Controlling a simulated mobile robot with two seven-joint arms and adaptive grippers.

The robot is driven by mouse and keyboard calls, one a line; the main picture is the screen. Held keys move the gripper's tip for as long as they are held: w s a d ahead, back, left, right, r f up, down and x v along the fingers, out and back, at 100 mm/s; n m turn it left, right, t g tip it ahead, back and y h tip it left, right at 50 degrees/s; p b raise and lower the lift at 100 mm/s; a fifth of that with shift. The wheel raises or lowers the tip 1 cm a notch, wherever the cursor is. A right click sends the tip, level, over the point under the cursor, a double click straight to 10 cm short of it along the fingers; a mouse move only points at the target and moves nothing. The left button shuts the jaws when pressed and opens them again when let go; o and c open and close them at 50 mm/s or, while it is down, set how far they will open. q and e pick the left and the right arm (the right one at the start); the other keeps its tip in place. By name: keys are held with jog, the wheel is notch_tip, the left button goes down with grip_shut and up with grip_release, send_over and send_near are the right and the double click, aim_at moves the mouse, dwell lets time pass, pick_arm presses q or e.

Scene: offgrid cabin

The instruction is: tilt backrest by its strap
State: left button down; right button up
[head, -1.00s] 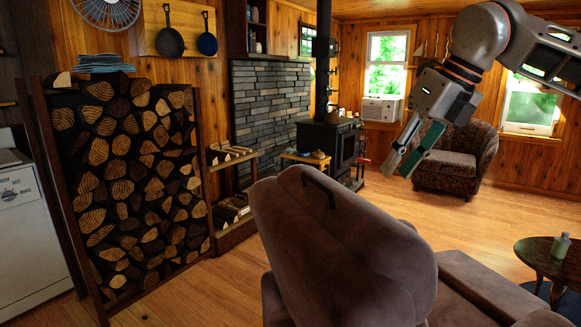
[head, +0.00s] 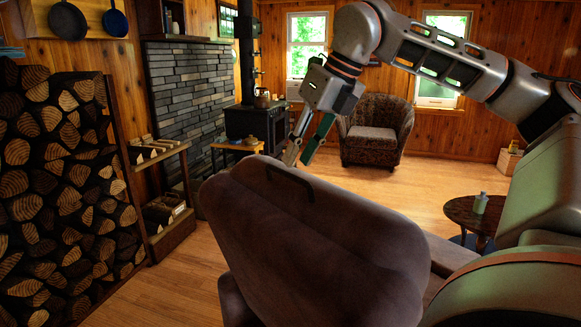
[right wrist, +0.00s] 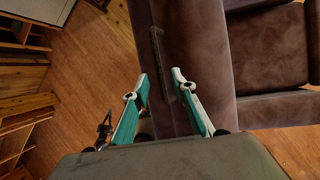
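The brown upholstered recliner backrest (head: 320,240) stands in the middle of the head view, leaning to the left. Its dark strap (head: 291,175) arches along the top edge, and also shows as a dark bar (right wrist: 159,62) in the right wrist view. My right gripper (head: 298,162) is just above and behind the strap in the head view. In the right wrist view its green fingers (right wrist: 160,76) are spread with nothing between them; the strap lies beyond the fingertips, roughly in line with the gap. I cannot see contact with the strap. My left gripper is not in view.
A firewood rack (head: 60,180) and low shelf (head: 160,150) stand left. A wood stove (head: 262,122) and patterned armchair (head: 374,130) are behind. A round side table (head: 470,213) with a small jar (head: 481,202) is right. Bare floor lies behind the recliner.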

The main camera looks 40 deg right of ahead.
jog(key=x, duration=0.3)
jog(key=shift+f, duration=0.1)
jog(key=shift+w+f, duration=0.1)
jog(key=shift+w, duration=0.05)
grip_shut()
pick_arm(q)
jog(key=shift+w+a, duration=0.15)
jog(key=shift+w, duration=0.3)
